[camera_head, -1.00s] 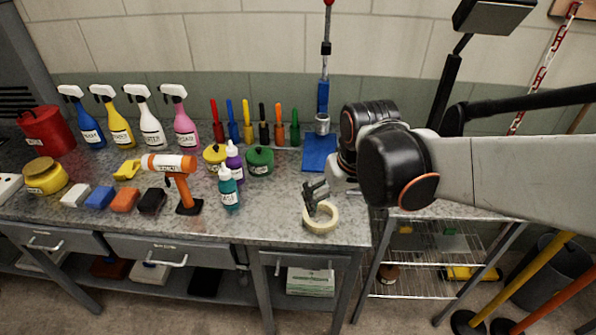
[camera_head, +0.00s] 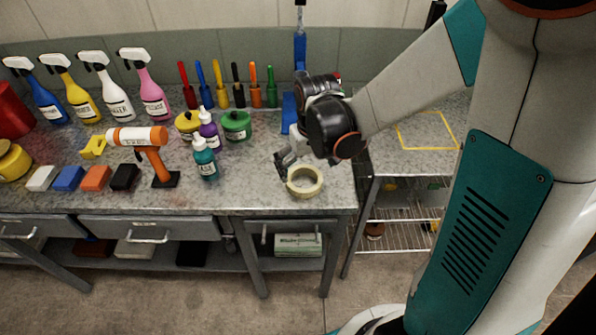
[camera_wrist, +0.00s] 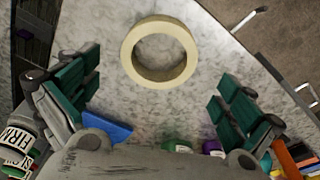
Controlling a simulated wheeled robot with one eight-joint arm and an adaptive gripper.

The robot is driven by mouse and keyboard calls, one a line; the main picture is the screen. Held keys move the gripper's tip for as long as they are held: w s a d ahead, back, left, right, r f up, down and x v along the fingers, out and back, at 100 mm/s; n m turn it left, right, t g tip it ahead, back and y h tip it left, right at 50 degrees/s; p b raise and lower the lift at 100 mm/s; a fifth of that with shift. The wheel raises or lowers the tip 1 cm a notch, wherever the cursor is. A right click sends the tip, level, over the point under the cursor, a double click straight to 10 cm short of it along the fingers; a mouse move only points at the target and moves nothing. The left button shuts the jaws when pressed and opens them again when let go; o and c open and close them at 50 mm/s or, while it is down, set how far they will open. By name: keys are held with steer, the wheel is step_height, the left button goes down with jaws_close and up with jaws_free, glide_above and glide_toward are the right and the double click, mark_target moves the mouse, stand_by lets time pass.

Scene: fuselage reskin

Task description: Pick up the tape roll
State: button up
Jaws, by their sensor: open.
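The tape roll (camera_head: 304,187) is a cream ring lying flat on the grey speckled workbench (camera_head: 250,195), near its front right corner. In the wrist view the tape roll (camera_wrist: 136,72) lies ahead of my gripper, between the lines of its two fingers. My gripper (camera_head: 284,162) is just behind and left of the roll in the head view, pointing down towards the bench. In the wrist view my gripper (camera_wrist: 160,95) has its teal-padded fingers spread wide, with nothing between them. I cannot tell its exact height above the bench.
A teal bottle (camera_head: 206,160), a purple bottle (camera_head: 209,130) and a green tub (camera_head: 237,125) stand left of my gripper. An orange-handled tool (camera_head: 153,155) stands further left. A wire shelf cart (camera_head: 405,225) is right of the bench. The bench front around the roll is clear.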

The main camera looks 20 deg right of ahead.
mark_target(303, 184)
steer(key=f+b, duration=0.1)
steer(key=f, duration=0.1)
steer(key=w+f+b, duration=0.1)
steer(key=f, duration=0.2)
steer(key=shift+f, duration=0.3)
steer(key=c, duration=1.1)
